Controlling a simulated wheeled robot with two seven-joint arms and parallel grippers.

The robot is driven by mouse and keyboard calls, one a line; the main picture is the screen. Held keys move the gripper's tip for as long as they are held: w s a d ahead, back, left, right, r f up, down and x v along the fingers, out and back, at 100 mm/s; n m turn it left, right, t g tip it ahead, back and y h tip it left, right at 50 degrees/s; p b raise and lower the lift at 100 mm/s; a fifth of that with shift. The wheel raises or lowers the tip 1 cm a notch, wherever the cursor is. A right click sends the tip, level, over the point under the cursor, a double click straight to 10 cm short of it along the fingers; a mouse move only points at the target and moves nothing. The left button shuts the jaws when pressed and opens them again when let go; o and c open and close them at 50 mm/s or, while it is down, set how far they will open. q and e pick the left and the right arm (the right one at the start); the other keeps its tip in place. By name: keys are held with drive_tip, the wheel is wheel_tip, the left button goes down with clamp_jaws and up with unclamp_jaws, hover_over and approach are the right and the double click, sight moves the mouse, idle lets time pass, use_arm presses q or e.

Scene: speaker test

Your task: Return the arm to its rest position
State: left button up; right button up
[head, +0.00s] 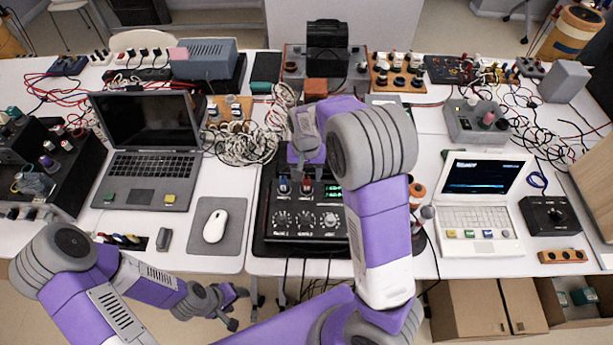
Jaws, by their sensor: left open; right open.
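My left arm (145,283) is purple and grey and comes in low at the left. Its gripper (237,307) is open and empty, below the table's front edge in the picture. My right arm (378,225) is raised over the middle of the table, its large grey joint high in the view. Its gripper (305,165) is open and points down above the back of a black control box (303,235) with dials. I see nothing between its jaws. The arm hides part of the table behind it, and I cannot tell the gap between the gripper and the box.
A dark laptop (150,165) and a mouse (215,226) on a grey pad (233,243) are at left. A white laptop (475,217) and a black knob box (549,216) are at right. Loose cables (245,145) lie behind. Cardboard boxes (470,308) stand below the table at right.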

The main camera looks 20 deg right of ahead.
drive_tip(key=shift+r+p, duration=0.35)
drive_tip(key=shift+r, duration=1.5)
